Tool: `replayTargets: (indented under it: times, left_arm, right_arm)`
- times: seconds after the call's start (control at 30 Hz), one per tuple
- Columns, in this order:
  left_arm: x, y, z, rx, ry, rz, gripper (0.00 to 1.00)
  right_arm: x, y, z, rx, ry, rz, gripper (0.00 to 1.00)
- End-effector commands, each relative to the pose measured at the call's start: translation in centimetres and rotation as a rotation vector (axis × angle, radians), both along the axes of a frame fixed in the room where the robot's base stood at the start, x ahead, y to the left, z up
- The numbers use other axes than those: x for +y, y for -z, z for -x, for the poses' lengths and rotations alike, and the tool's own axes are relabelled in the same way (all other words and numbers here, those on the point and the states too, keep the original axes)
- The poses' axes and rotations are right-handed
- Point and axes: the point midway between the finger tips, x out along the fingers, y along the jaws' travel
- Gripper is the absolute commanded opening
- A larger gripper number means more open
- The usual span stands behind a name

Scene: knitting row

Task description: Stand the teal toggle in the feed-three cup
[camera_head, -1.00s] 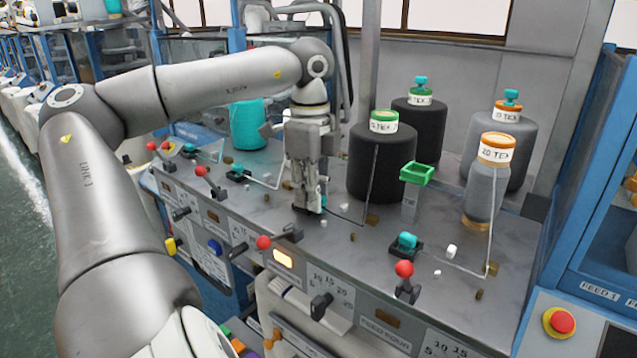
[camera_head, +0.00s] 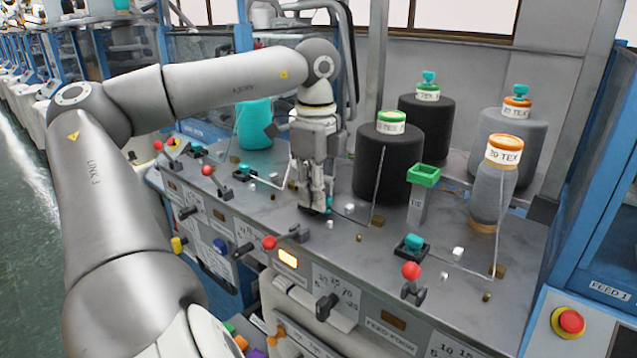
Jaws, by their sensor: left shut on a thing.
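My left gripper (camera_head: 317,203) points straight down over the middle of the grey machine deck, its fingers shut. A small patch of the teal toggle (camera_head: 329,202) shows at the right side of the fingertips; the fingers hide most of it. A dark base shows right under the fingertips, where the feed-three cup seems to be. I cannot tell whether the toggle is seated in it or upright. My right gripper is out of view.
Other teal pieces sit in dark cups at the right (camera_head: 412,242) and left (camera_head: 242,172). Black cones (camera_head: 382,172), a grey cone (camera_head: 490,195) and a green-topped post (camera_head: 419,195) stand right of the gripper. Red-knobbed levers (camera_head: 411,272) line the front edge. Thin yarn guides cross the deck.

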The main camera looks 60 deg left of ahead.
Motion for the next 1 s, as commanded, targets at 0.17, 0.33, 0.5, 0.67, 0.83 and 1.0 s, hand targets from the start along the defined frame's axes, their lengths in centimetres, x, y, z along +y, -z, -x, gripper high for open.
replayTargets:
  times: [0.17, 0.33, 0.5, 0.67, 0.83, 1.0]
  left_arm:
    - [0.4, 0.9, 0.2, 0.013, -0.007, -0.012, 0.00]
    - [0.5, 1.3, 0.2, 0.012, -0.007, -0.013, 0.00]
    - [0.5, 1.7, 0.2, 0.012, -0.007, -0.013, 0.00]
    - [0.4, 1.8, 0.2, 0.013, -0.006, -0.012, 0.00]
    - [0.4, 1.8, 0.2, 0.014, -0.005, -0.011, 0.18]
    - [0.4, 1.9, 0.2, 0.015, -0.004, -0.011, 0.37]
  right_arm:
    - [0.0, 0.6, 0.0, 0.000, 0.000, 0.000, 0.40]
    - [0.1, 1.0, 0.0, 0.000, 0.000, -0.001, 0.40]
    - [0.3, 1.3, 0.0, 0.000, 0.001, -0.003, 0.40]
    - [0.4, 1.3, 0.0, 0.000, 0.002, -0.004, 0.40]
    - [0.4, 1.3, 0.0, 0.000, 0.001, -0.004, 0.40]
    - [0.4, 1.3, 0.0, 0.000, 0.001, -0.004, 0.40]
